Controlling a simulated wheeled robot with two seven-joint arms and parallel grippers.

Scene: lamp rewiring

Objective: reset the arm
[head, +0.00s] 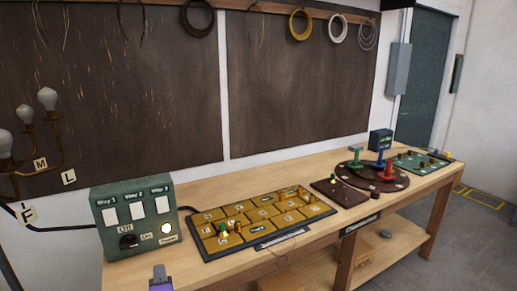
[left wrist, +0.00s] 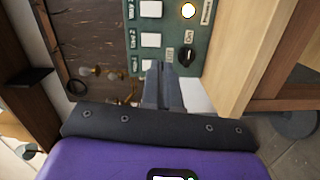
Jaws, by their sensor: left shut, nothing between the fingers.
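My left gripper (head: 160,274) shows only as a small purple and grey tip at the bottom edge of the head view, in front of the green control box. In the left wrist view its fingers (left wrist: 163,88) are closed together and empty, overlapping the side of the box near the black knob. The green control box (head: 112,249) stands upright on the left end of the bench, with three white windows, a black Off/On knob (head: 128,241) and a glowing round light (head: 166,229). It shows sideways in the left wrist view (left wrist: 172,35). My right gripper is out of view.
A brass lamp with several bulbs (head: 48,98) stands left of the box. The wooden bench (head: 232,182) carries a yellow-tiled board (head: 241,206), a dark small board (head: 340,191), a round red-brown board (head: 390,184) and a green board (head: 420,168). Wire coils hang behind.

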